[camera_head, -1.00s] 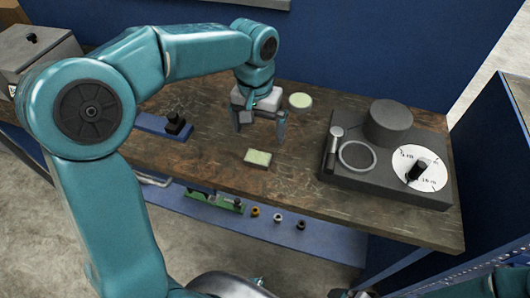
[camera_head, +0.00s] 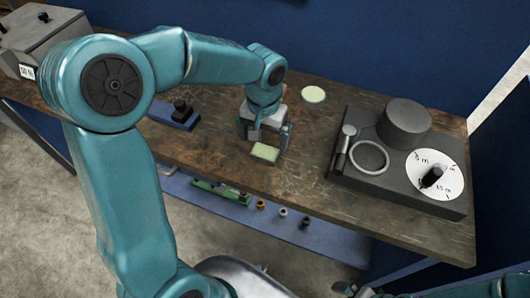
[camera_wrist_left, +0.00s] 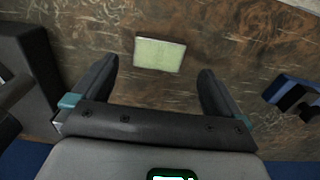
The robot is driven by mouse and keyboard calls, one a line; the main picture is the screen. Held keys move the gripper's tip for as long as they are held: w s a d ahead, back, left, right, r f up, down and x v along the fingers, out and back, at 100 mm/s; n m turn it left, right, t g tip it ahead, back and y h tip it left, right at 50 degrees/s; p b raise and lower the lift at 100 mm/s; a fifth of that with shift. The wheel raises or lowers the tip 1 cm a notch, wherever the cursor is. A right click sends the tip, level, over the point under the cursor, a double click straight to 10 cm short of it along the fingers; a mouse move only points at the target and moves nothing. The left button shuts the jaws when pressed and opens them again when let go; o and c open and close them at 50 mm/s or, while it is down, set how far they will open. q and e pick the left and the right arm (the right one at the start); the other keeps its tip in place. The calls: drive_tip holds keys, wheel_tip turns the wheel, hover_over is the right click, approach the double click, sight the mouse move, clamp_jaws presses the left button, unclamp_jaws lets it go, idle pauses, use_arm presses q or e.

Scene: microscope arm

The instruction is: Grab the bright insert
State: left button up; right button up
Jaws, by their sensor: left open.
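The bright insert (camera_head: 265,152) is a small pale green-yellow rectangular piece lying on the brown worktop. It also shows in the left wrist view (camera_wrist_left: 159,55), ahead of the fingertips and roughly centred between them. My left gripper (camera_head: 266,146) is open, above and close to the insert in the head view. In the left wrist view, its two dark fingers (camera_wrist_left: 157,78) stand apart with nothing between them. I cannot tell the exact height of the fingers over the worktop. My right gripper is not clearly in view.
A dark device (camera_head: 338,187) with a ring, a cylinder and a white dial stands right of the insert. A pale round disc (camera_head: 313,94) lies behind. A blue block with a black knob (camera_head: 181,113) sits to the left. A blue shelf (camera_head: 322,232) with small parts is below the worktop.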

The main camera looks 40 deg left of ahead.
sight(265, 151)
use_arm(q)
wheel_tip(265, 151, down, 5)
drive_tip(key=shift+w+f, duration=0.1)
drive_tip(key=shift+w, duration=0.1)
drive_tip(key=c, duration=1.6)
drive_tip(key=shift+o, duration=0.2)
